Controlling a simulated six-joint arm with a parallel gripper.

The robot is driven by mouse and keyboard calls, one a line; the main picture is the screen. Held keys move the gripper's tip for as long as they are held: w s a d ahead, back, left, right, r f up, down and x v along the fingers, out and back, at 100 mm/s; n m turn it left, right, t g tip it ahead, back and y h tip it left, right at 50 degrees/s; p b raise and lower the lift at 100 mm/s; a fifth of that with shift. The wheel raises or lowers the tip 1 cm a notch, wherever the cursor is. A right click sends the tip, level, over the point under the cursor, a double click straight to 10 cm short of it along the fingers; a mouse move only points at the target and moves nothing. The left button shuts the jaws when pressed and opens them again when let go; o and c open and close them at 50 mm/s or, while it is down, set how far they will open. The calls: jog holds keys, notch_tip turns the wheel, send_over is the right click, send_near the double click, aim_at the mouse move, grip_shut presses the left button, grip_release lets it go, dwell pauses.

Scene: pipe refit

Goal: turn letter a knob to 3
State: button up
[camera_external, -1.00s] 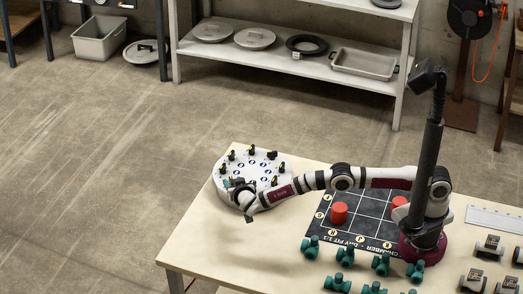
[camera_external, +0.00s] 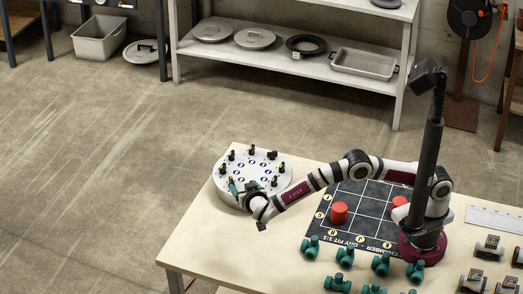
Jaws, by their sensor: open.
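The round white dial board (camera_external: 234,168) lies on the left part of the table. Around its rim stand several small black and yellow knobs (camera_external: 252,150), with blue round marks (camera_external: 262,179) inside the ring. The letters and numbers are too small to read, so I cannot tell which knob is letter a or where it points.
A black gridded mat (camera_external: 350,222) with two red cylinders (camera_external: 339,212) lies right of the board. Several green valve fittings (camera_external: 345,256) stand along the near side. A white ruled plate (camera_external: 495,217) lies at the right. The table's front left (camera_external: 205,240) is clear.

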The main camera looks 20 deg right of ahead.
jog(key=w+d+f+m+g+y, duration=0.25)
jog(key=w+m+y, duration=0.2)
jog(key=w, duration=0.85)
jog(key=m+g+y, duration=0.3)
jog(key=m, duration=0.1)
send_over(236, 186)
jog(key=w+d, duration=0.1)
jog(key=w, duration=0.1)
jog(key=shift+d+f+t, duration=0.15)
jog(key=shift+f+t, duration=0.1)
jog(key=shift+f, duration=0.5)
jog(key=s+d+r+m+g+y, duration=0.25)
jog(key=d+m+y, duration=0.2)
jog(key=d, duration=0.25)
jog(key=s+d+r+m+g+y, duration=0.1)
jog(key=d+r+m+g+y, duration=0.25)
jog(key=d+m, duration=0.2)
jog(key=shift+n+g, duration=0.25)
jog(key=shift+g, duration=0.15)
notch_tip(236, 186, down, 6)
jog(key=shift+f, duration=0.2)
jog(key=x, duration=1.4)
jog(key=shift+d+f, duration=0.1)
jog(key=shift+w+a+f+h, duration=0.15)
jog(key=shift+a+h, duration=0.1)
jog(key=shift+a, duration=0.2)
jog(key=shift+c, duration=0.3)
